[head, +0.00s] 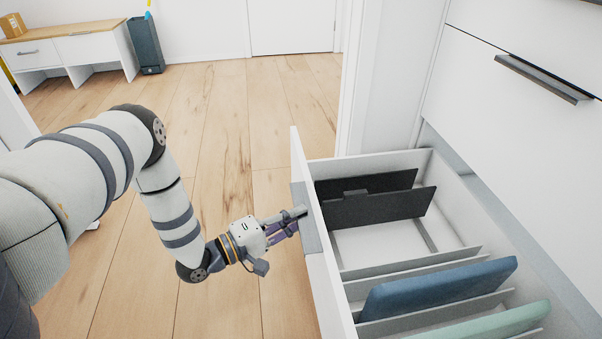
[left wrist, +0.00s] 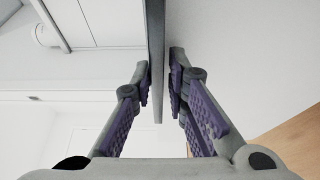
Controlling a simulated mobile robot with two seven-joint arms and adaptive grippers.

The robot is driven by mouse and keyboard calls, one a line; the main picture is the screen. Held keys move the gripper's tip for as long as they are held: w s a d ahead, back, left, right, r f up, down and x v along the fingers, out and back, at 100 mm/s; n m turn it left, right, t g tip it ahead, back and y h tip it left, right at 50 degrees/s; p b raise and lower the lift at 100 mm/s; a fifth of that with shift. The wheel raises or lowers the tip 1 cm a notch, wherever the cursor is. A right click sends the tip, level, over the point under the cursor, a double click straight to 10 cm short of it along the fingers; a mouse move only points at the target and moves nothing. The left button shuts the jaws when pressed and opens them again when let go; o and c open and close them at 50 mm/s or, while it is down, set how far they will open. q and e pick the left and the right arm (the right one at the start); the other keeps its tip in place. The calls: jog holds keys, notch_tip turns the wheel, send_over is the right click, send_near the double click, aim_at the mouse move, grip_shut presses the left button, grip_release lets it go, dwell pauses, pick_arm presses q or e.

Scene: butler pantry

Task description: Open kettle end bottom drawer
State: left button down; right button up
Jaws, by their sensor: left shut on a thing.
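The bottom drawer stands pulled well out from the white cabinet. Its white front panel (head: 325,275) faces left in the head view. My left gripper (head: 299,218) is at this handle, on the outer side of the front. In the left wrist view, the purple-padded fingers of my left gripper (left wrist: 160,85) lie on both sides of the thin grey handle (left wrist: 156,50), shut on it. My right gripper is not in view.
The drawer holds dark dividers (head: 375,208), a blue item (head: 440,288) and a pale green item (head: 485,320) between thin partitions. A closed upper drawer with a dark handle (head: 543,78) is above. Wooden floor (head: 225,130) is clear to the left; a white bench (head: 75,50) stands far back.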

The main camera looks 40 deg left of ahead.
pick_arm(q)
jog(key=shift+s+f, duration=0.1)
jog(key=c, duration=1.6)
grip_release()
jog(key=shift+o, duration=0.2)
jog(key=v, duration=1.2)
jog(key=shift+a, duration=0.1)
